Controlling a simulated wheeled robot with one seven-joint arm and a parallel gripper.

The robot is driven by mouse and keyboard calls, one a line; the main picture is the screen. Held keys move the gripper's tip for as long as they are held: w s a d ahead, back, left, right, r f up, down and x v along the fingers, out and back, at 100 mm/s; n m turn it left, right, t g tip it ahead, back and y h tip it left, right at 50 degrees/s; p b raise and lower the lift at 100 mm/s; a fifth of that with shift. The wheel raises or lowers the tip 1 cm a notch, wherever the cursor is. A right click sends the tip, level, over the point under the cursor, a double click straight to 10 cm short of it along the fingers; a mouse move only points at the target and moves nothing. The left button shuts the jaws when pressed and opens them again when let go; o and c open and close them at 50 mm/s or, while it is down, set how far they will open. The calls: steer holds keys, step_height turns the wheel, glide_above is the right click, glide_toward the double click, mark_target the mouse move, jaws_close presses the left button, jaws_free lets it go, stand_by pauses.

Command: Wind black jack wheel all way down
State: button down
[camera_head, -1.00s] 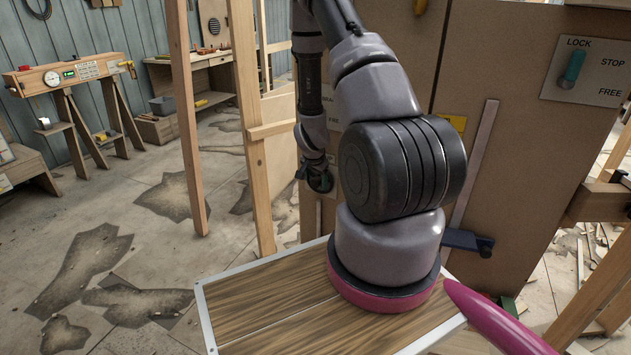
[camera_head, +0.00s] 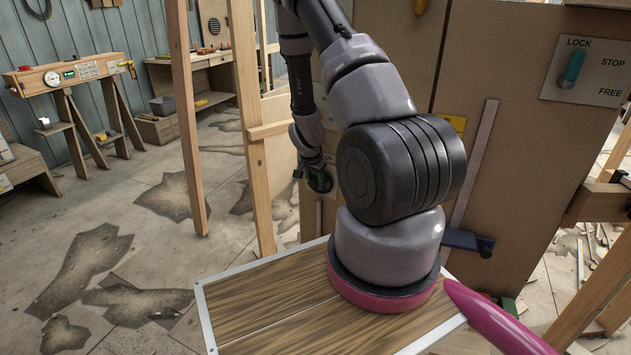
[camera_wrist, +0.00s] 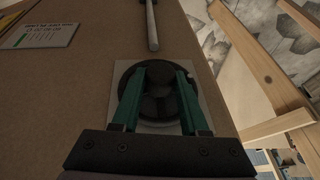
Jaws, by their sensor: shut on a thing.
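The black jack wheel (camera_wrist: 157,76) is round and sits on a pale square plate on the brown panel (camera_wrist: 60,90) in the wrist view. My gripper (camera_wrist: 158,72) has its two green fingers on either side of the wheel's central part and is shut on it. The fingers hide part of the wheel. In the head view my gripper (camera_head: 320,180) is at the panel's left edge, behind my arm, and the wheel there cannot be told apart from it.
A grey rod (camera_wrist: 151,25) stands out on the panel above the wheel. A wooden post (camera_head: 250,130) stands just left of my gripper. A LOCK/STOP/FREE plate (camera_head: 588,72) with a teal lever is at upper right. A blue-black bracket (camera_head: 467,241) is low on the panel.

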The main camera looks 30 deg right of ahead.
steer(key=shift+w+a+n+g+h, duration=0.1)
steer(key=shift+w+n+g+h, duration=0.1)
steer(key=shift+g+h, duration=0.45)
steer(key=shift+w+a+n+g+h, duration=0.1)
steer(key=shift+n+g+h, duration=0.15)
steer(key=shift+g, duration=0.7)
steer(key=shift+w+f+g+h, duration=0.1)
steer(key=shift+g+h, duration=0.4)
steer(key=shift+g, duration=0.3)
steer(key=shift+a, duration=0.1)
steer(key=shift+c, duration=2.1)
jaws_free()
steer(key=v, duration=1)
steer(key=shift+w+a+r, duration=0.2)
steer(key=shift+a+r, duration=0.05)
